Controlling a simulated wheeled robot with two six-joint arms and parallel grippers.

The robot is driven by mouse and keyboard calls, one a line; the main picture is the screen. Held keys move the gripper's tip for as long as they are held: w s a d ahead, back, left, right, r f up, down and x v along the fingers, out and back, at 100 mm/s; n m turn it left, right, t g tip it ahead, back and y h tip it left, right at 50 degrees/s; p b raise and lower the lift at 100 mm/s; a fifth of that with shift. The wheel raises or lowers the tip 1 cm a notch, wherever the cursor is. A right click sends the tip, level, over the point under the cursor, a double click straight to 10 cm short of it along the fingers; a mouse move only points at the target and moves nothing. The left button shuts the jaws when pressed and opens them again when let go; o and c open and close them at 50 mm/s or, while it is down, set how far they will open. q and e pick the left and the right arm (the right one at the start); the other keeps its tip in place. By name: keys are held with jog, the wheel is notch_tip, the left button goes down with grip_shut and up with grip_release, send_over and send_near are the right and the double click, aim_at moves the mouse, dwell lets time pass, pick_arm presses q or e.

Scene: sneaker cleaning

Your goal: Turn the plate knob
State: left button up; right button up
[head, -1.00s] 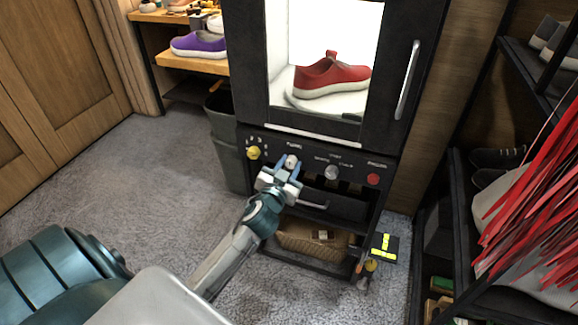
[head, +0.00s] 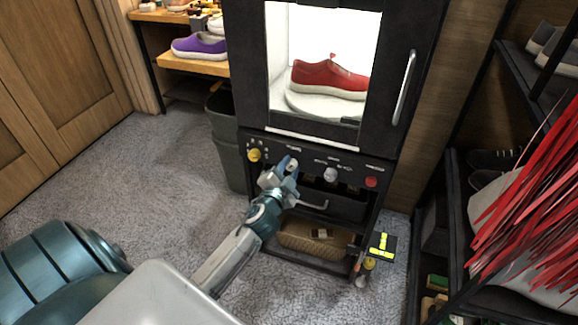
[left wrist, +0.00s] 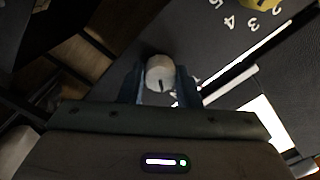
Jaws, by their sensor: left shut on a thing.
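The plate knob (left wrist: 160,75) is a small white-grey knob with a dark pointer mark; in the left wrist view it sits between my left fingers. My left gripper (head: 284,168) is shut on this knob at the front panel of the black cabinet (head: 400,125); in the head view the gripper partly hides the knob. A red sneaker (head: 328,79) stands on the round white plate (head: 325,107) in the lit chamber behind the door. My right gripper is in neither view.
A yellow knob (head: 254,155) is left of my gripper; another grey knob (head: 330,174) and a red button (head: 371,182) are to its right. A drawer handle (head: 312,205) lies just below. A bin (head: 229,150) stands left of the cabinet. Open carpet (head: 150,190) lies left.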

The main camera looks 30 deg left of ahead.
pick_arm(q)
jog(key=shift+m, duration=0.8)
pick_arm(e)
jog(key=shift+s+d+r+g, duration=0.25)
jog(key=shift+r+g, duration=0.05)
pick_arm(q)
jog(key=o, duration=1)
jog(key=b+v, duration=0.1)
jog(key=v, duration=1)
jog(key=shift+a, duration=0.1)
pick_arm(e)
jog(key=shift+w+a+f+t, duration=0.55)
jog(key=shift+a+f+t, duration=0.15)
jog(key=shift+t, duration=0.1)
